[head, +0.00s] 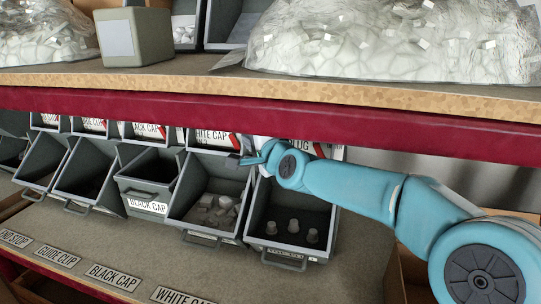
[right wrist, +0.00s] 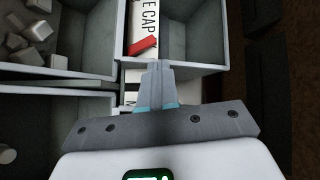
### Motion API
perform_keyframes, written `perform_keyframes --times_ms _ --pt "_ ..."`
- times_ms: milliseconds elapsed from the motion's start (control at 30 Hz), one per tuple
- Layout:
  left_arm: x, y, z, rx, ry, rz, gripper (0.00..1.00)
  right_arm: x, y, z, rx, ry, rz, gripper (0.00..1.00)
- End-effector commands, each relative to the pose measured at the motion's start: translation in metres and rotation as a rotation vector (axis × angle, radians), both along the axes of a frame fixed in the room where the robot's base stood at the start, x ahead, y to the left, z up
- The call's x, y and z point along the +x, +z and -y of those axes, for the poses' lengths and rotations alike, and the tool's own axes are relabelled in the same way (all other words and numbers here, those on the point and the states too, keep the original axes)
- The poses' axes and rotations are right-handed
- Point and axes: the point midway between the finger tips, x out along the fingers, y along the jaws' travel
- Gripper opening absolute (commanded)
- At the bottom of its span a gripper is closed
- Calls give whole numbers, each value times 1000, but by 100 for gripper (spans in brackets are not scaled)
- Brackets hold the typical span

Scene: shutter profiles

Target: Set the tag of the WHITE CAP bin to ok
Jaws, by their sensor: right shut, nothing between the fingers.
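The WHITE CAP label (head: 212,137) sits on the rail behind the bins, partly hidden by my right gripper. A red tag (head: 235,141) is at its right end. In the right wrist view the label (right wrist: 148,14) reads "E CAP", and the red tag (right wrist: 143,46) lies tilted across its lower end. A bin with white pieces (head: 212,210) stands in front of that label. My right gripper (head: 240,161) is shut and empty, close to the label. In the right wrist view its fingertips (right wrist: 157,64) are just below the red tag; contact cannot be told. My left gripper is out of view.
A shelf with a red front edge (head: 270,124) runs close above my right arm. A bin with several grey pegs (head: 290,232) stands to the right. The BLACK CAP bin (head: 147,205) and other bins stand to the left. The grey ledge (head: 110,240) in front is mostly clear.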

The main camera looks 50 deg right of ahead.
Motion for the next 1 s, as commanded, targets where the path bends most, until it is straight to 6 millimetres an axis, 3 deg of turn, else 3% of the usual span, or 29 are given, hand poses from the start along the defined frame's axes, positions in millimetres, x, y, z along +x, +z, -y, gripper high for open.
perform_keyframes --times_ms 200,433,600,1000 --pt "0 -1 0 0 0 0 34 -53 7 -17 -1 -1 2 0" --pt "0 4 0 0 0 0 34 -90 11 -29 0 0 0 0" --pt "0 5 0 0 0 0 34 -100 12 -33 0 1 -1 0" --pt "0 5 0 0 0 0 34 -101 11 -33 -1 1 -1 0"
